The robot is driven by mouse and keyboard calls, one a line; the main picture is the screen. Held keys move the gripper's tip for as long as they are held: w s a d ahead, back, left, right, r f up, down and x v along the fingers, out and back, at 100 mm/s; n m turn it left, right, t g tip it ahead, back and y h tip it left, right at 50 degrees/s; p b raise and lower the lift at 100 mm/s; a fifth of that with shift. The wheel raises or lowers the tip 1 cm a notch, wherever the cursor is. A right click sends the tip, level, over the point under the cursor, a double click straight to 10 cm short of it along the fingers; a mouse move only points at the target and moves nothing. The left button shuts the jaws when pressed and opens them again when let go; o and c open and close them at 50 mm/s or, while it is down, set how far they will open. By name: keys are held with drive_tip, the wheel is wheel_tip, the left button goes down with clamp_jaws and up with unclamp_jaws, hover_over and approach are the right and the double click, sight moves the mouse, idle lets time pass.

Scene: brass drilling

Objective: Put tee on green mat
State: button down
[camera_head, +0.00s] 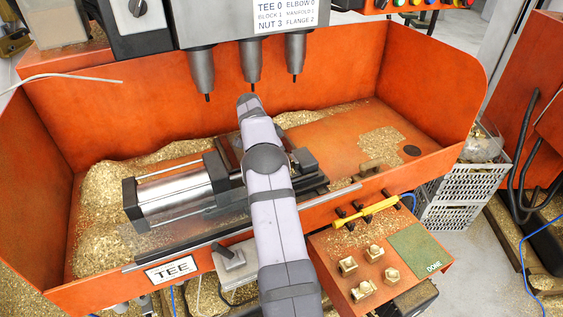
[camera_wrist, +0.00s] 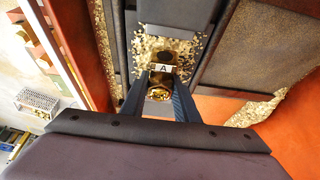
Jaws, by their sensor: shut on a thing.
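My gripper (camera_wrist: 160,82) is shut on a brass piece (camera_wrist: 158,94), apparently the tee, between its two dark fingers in the wrist view. A pale label marked "A" (camera_wrist: 162,68) sits just beyond the round brass opening. The piece is at the vise area among metal chips; I cannot tell whether it still touches the vise. In the head view my arm hides the gripper and the piece. The green mat (camera_head: 421,249), marked DONE, lies bare on the right corner of the orange side table, well away from my gripper.
Several brass parts (camera_head: 363,291) stand on the side table left of the mat. Orange tray walls (camera_head: 420,105) enclose the vise.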

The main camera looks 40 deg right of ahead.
wheel_tip(320, 180, up, 9)
drive_tip(key=shift+f, duration=0.2)
drive_tip(key=shift+r, duration=0.8)
